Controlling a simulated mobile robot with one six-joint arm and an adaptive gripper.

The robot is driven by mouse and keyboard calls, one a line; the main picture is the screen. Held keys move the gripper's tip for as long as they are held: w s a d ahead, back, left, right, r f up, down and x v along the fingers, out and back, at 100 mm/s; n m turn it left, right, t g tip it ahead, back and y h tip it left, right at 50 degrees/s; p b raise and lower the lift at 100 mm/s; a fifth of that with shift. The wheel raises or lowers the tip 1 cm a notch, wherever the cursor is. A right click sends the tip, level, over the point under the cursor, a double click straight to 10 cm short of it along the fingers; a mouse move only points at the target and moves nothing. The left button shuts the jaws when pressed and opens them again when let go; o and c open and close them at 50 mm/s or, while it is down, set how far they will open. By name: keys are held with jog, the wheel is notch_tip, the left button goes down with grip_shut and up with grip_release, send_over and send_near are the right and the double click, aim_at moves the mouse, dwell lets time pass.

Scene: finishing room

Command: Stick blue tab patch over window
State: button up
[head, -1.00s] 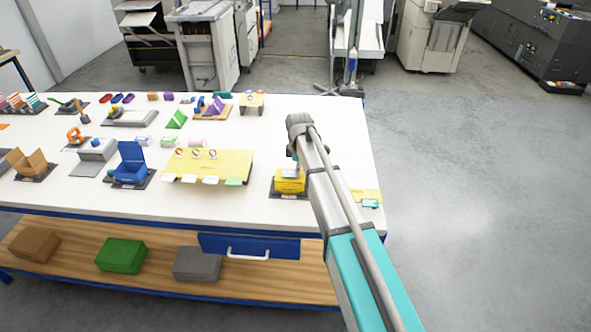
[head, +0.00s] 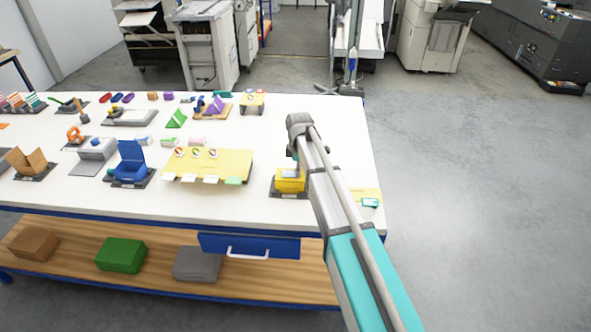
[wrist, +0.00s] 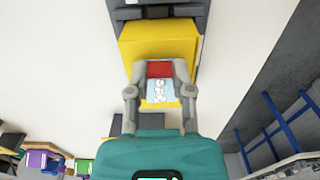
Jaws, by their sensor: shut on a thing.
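A yellow box (head: 290,186) stands on a dark base near the right front of the table; it also shows in the wrist view (wrist: 158,42). My gripper (wrist: 160,68) is over it, its fingers closed on a red piece (wrist: 159,70). A pale blue panel with a white figure (wrist: 158,92) shows between the fingers. I cannot tell whether it is the window or film joined to the red piece, nor whether the red piece touches the box. A small teal-edged patch (head: 370,202) lies by a yellow pad at the table's right edge. My arm partly hides the box.
The white table (head: 325,115) holds a yellow board with rings and tabs (head: 215,165), an open blue box (head: 131,163) and several small items to the left. A blue drawer (head: 220,243) is below the front edge. The back right tabletop is clear.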

jog(key=shift+f+b, duration=0.3)
dwell(1.6)
dwell(0.3)
jog(key=o, duration=0.8)
jog(key=shift+o, duration=1.4)
jog(key=shift+r, duration=0.15)
jog(key=shift+r+p, duration=3.9)
jog(key=shift+p, duration=0.2)
